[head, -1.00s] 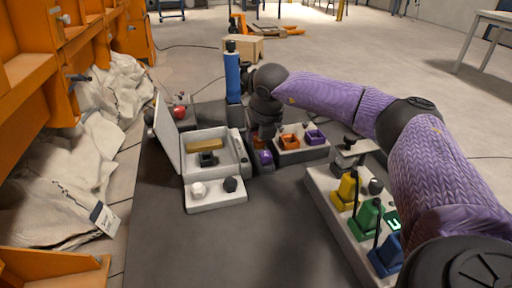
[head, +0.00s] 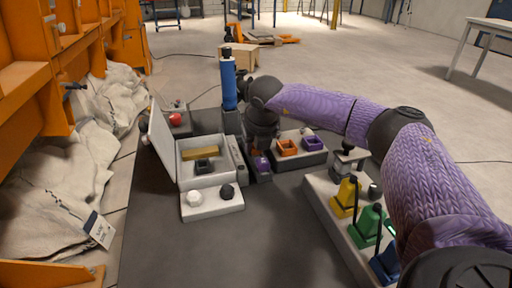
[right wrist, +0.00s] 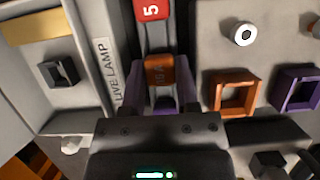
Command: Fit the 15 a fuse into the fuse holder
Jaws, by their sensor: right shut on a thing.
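The 15 A fuse (right wrist: 158,72) is a small orange block with a dark marking, in a narrow grey rack (right wrist: 153,42). My right gripper (right wrist: 159,84) points down over the rack, shut with its fingertips on both sides of the fuse. It also shows from above in the head view (head: 259,151). Whether the fuse is still seated or slightly lifted, I cannot tell. A black, open-topped socket, seemingly the fuse holder (head: 203,165), stands empty in the open white box to the left; it shows in the right wrist view too (right wrist: 60,73). My left gripper is not in view.
A red fuse marked 5 (right wrist: 152,10) and a purple fuse (head: 262,163) share the rack. Empty orange (right wrist: 235,93) and purple (right wrist: 297,91) sockets stand to the right. The box's raised lid (head: 161,140) stands left. A blue cylinder (head: 228,84) rises behind.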

